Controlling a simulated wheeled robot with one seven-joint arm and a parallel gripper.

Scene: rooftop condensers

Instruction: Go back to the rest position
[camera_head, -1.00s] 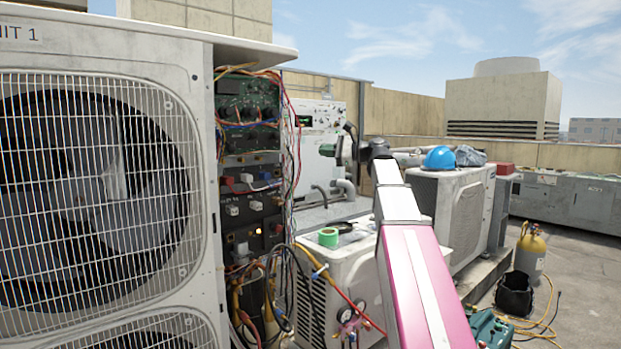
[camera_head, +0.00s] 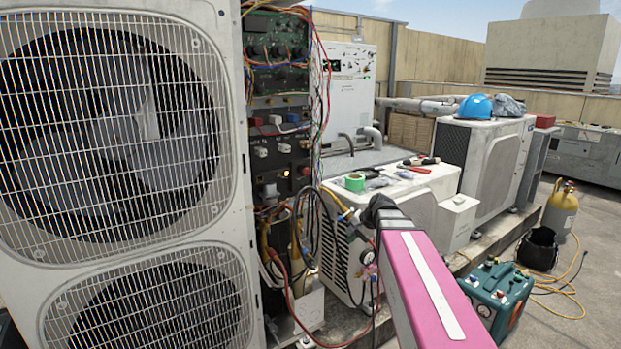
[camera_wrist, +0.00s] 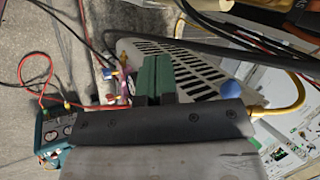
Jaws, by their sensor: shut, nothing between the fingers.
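My gripper (camera_wrist: 153,74) shows in the wrist view as two green fingers side by side, shut and empty. Past the fingertips are the slotted grille of a white unit (camera_wrist: 192,66), hoses and the grey roof floor. In the head view my pink arm link rises from the bottom right towards a dark joint in front of the low white unit (camera_head: 432,192). My gripper is hidden there behind or below the arm.
The open wiring panel (camera_head: 281,125) with loose cables is beside the large fan unit (camera_head: 225,225). A teal machine (camera_head: 497,292), a black bucket (camera_head: 538,250) and a tan gas cylinder (camera_head: 560,212) stand on the right. A blue hard hat (camera_head: 474,107) lies on another condenser.

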